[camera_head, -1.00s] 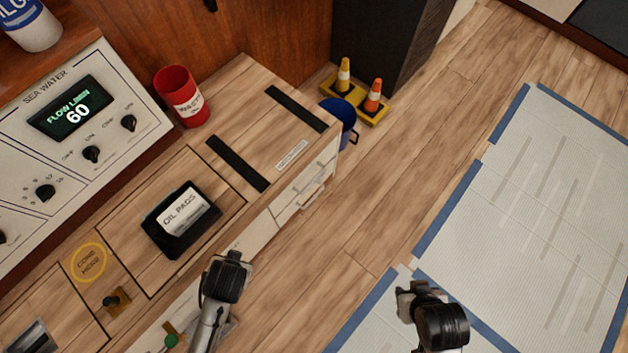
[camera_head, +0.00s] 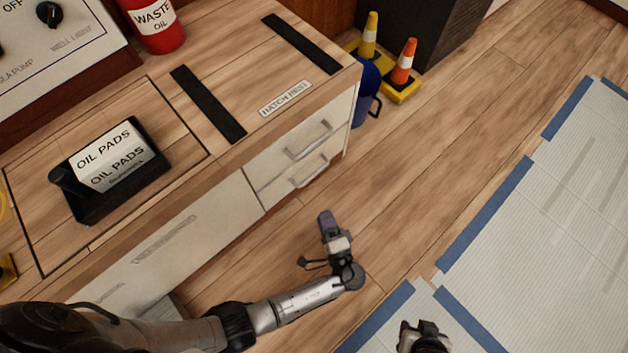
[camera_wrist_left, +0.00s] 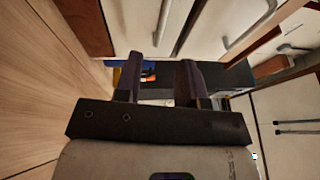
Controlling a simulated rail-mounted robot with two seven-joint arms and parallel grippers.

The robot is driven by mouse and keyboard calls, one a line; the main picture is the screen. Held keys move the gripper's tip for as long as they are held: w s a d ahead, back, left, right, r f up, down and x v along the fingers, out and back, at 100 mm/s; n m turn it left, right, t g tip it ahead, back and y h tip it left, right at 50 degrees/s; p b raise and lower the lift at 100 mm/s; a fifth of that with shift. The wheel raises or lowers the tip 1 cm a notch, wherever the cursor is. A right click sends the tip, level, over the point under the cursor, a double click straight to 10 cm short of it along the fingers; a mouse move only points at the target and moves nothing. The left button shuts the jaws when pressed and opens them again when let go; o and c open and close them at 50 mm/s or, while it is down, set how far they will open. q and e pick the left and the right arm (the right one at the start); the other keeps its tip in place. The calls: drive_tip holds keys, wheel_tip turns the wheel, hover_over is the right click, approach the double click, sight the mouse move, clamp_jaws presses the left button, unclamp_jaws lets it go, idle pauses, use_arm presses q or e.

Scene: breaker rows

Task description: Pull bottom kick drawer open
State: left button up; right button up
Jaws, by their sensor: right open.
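A cream cabinet front has two short drawers at its right end, an upper one (camera_head: 300,145) and a lower one (camera_head: 312,172), each with a bar handle. Both look closed. I cannot tell which front is the bottom kick drawer; the cabinet's foot is partly hidden by my left arm. My left gripper (camera_head: 325,217) is low over the floor, in front of the drawers and apart from them. In the left wrist view its fingers (camera_wrist_left: 160,80) are apart and empty, with a bar handle (camera_wrist_left: 252,38) beyond. My right gripper (camera_head: 425,338) is at the bottom edge, partly cut off.
A black oil pads holder (camera_head: 110,170) and a red waste oil can (camera_head: 153,25) stand on the counter. The wooden floor between the cabinet and the taped mat (camera_head: 560,230) is clear.

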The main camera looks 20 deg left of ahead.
sight(314, 175)
use_arm(q)
drive_tip(key=shift+m+t, duration=0.3)
drive_tip(key=shift+t, duration=0.2)
drive_tip(key=x, duration=0.9)
drive_tip(key=w+d+x, duration=0.1)
drive_tip(key=x, duration=0.3)
drive_tip(key=shift+w+a+f, duration=0.15)
drive_tip(key=shift+f, duration=0.15)
clamp_jaws()
